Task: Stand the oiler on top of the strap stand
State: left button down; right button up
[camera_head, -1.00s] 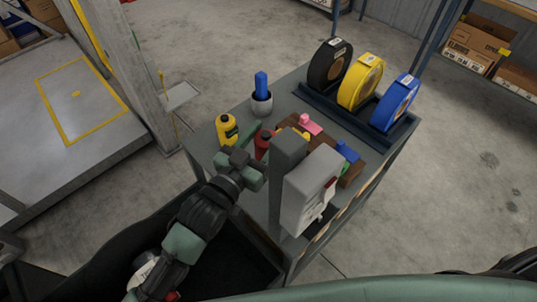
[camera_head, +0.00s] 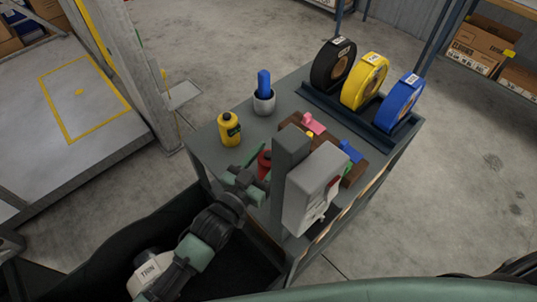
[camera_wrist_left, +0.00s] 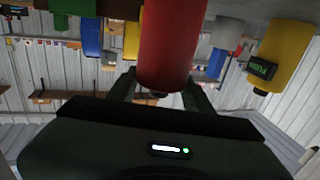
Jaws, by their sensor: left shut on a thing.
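The red oiler (camera_head: 264,166) is in my left gripper (camera_head: 250,185), over the near left part of the cart top. The left wrist view shows the red oiler (camera_wrist_left: 168,45) between the two fingers (camera_wrist_left: 165,92), which are shut on it. In the head view the grey post partly hides it, and I cannot tell how high it is held. The strap stand (camera_head: 340,112), a dark rack bearing black, yellow and blue rolls, is at the cart's far right, well apart from the gripper. My right gripper is not in view.
A grey post with a box (camera_head: 310,190) rises right beside my left gripper. A yellow bottle (camera_head: 229,130), a cup with a blue item (camera_head: 264,103) and a brown block with coloured pieces (camera_head: 352,170) stand on the cart (camera_head: 285,130). Bare top lies between cup and block.

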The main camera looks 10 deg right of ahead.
pick_arm(q)
jog(key=c, duration=0.6)
grip_release()
jog(key=v, duration=1.2)
jog(key=shift+r, duration=0.1)
